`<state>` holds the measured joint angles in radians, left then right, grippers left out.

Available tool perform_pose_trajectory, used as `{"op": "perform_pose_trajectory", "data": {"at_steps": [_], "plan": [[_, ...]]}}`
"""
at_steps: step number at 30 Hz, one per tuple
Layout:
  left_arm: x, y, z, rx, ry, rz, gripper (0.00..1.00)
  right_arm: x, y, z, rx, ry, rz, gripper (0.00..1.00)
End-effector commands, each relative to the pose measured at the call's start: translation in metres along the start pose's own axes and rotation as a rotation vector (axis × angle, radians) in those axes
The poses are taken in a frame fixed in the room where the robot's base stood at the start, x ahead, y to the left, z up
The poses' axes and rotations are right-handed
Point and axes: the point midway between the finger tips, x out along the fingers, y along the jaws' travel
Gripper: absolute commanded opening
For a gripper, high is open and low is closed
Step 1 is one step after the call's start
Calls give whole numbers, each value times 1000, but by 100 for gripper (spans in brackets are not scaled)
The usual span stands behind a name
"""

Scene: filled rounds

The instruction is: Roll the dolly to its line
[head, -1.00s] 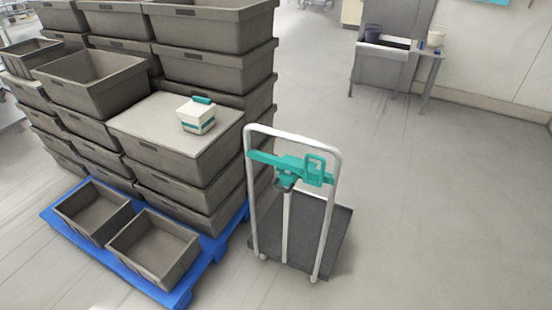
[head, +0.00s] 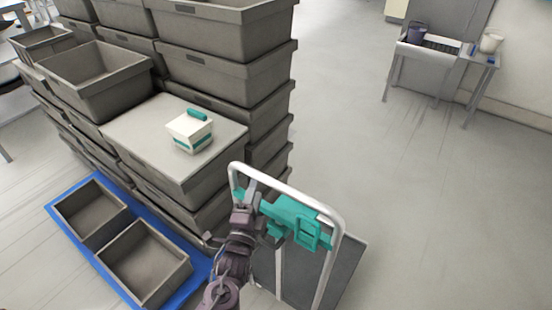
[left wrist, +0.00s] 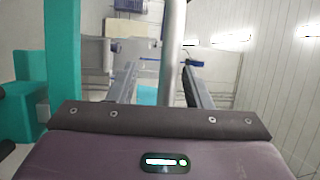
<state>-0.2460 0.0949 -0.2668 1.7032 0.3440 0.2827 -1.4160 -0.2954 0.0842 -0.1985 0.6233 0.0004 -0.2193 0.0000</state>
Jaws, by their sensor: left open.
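The dolly has a silver tube handle (head: 292,190), a teal bracket (head: 305,233) across it and a dark flat deck (head: 340,262). My left gripper (head: 250,190) is at the left upper part of the handle, left of the bracket, and my arm hides part of the dolly. In the left wrist view my left gripper (left wrist: 163,85) is open, with a pale upright tube (left wrist: 172,50) showing between its fingers. I cannot tell whether they touch it. A teal part (left wrist: 62,50) stands on the left there. My right gripper is not in view. I see no floor line.
A white and teal box (head: 189,133) sits on a crate lid. A small table (head: 440,58) stands at the back right. The floor right of the dolly is clear.

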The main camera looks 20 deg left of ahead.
Motion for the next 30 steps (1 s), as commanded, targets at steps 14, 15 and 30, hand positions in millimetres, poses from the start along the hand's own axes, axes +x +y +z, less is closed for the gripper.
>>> {"op": "perform_pose_trajectory", "data": {"at_steps": [14,15,30], "plan": [[64,-9,0,12,-3,-16,45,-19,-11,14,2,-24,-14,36],[68,-9,0,12,-2,-16,45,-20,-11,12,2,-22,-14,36],[79,-7,0,12,-2,-13,35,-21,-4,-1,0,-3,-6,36]]}}
